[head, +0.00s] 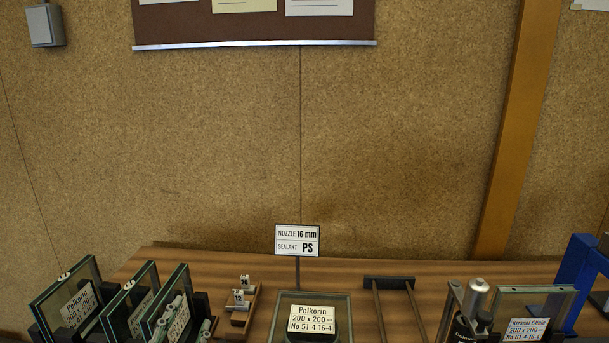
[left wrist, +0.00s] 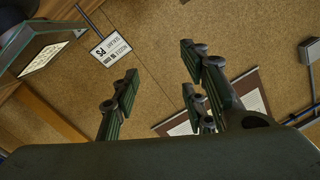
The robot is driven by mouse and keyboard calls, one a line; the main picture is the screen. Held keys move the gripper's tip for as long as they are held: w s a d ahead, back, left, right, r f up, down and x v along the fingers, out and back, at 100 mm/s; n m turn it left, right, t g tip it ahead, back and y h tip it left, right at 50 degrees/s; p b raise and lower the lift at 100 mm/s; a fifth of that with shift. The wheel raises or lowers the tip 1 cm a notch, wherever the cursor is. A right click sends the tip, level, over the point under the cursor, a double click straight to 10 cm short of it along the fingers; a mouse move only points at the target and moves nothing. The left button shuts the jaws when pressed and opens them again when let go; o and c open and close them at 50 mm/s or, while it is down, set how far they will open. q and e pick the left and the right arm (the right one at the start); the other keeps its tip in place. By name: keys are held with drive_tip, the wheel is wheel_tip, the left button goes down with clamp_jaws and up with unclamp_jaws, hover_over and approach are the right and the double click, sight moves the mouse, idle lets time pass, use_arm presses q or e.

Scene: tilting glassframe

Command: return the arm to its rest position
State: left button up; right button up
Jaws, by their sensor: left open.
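My left gripper (left wrist: 158,88) shows in the left wrist view. Its dark fingers are spread apart with nothing between them, and only the wall shows behind them. The wrist view is turned over, with the sign upside down. I cannot make out the left gripper in the head view. My right gripper is in neither view.
A wooden bench (head: 200,262) carries several framed glass panes at the left (head: 68,298), a labelled pane in the middle (head: 318,318) and another at the right (head: 525,328). A nozzle sign (head: 297,240) stands behind them. A blue frame (head: 578,275) is far right.

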use_arm(q)
drive_tip(key=s+a+f+n+g, duration=0.1)
drive_tip(key=s+f+g, duration=0.35)
drive_tip(key=f, duration=0.35)
drive_tip(key=s+a+f+n+g, duration=0.1)
drive_tip(key=s+f+n+g, duration=0.15)
drive_tip(key=s+f, duration=0.45)
drive_tip(key=s+d+f+g, duration=0.3)
drive_tip(key=s+f+g, duration=0.55)
drive_tip(key=s, duration=0.65)
wheel_tip(320, 180, down, 30)
drive_tip(key=b, duration=0.5)
drive_tip(key=s+a+f+b, duration=0.1)
drive_tip(key=s+f+b, duration=0.1)
drive_tip(key=s+f, duration=0.6)
drive_tip(key=s+a+f+b, duration=0.2)
drive_tip(key=s+f, duration=0.7)
drive_tip(key=f, duration=0.6)
drive_tip(key=shift+s+f+g+b, duration=0.15)
drive_tip(key=shift+f+g+b, duration=0.15)
drive_tip(key=shift+g+b, duration=0.2)
drive_tip(key=shift+m, duration=0.25)
